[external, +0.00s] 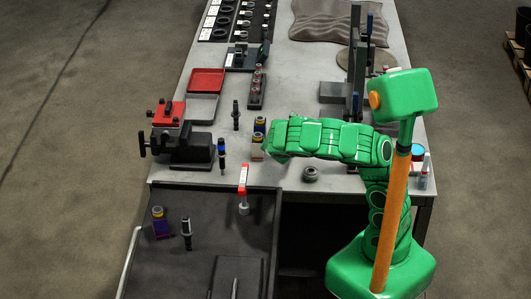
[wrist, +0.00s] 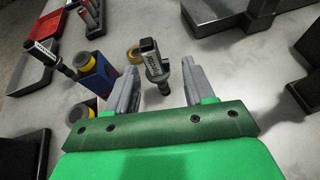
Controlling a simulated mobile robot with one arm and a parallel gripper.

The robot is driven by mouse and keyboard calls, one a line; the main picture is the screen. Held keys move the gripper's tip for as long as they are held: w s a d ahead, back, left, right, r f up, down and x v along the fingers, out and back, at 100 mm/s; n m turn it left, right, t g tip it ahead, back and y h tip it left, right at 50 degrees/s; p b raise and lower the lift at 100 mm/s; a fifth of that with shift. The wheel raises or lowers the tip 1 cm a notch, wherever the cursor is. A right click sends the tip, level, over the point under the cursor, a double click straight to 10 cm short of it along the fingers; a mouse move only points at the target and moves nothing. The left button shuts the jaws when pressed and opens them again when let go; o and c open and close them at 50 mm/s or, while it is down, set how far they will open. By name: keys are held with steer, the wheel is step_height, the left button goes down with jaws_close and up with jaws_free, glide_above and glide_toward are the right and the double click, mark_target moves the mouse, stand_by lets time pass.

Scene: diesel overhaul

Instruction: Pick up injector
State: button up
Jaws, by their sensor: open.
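A dark injector (wrist: 152,62) with a white-lettered label and a grey fitting stands between my gripper's fingers in the wrist view; I cannot tell how far it sits inside them. My gripper (wrist: 162,72) is open, with one grey finger on each side and a visible gap around the injector. In the external view my green arm hides this injector and the fingers. Another slim black injector-like part (external: 236,115) stands upright on the bench; it also shows at the left of the wrist view (wrist: 48,56).
A red tray (external: 207,80), a vise (external: 182,145) and a rack of red-topped parts (external: 257,88) are further left. A grey block (external: 333,92) lies beyond my arm.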

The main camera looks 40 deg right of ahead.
steer(key=shift+n, duration=0.3)
steer(key=shift+w+a+x, duration=0.1)
steer(key=shift+w+x, duration=0.05)
steer(key=shift+x, duration=0.8)
steer(key=shift+w+a+x, duration=0.1)
steer(key=shift+a+x, duration=0.05)
steer(key=shift+x, duration=0.85)
steer(key=shift+w+a+x, duration=0.1)
steer(key=shift+w+x, duration=0.05)
steer(key=shift+x, duration=1.95)
steer(key=shift+a+f, duration=0.1)
steer(key=shift+f, duration=0.05)
jaws_close()
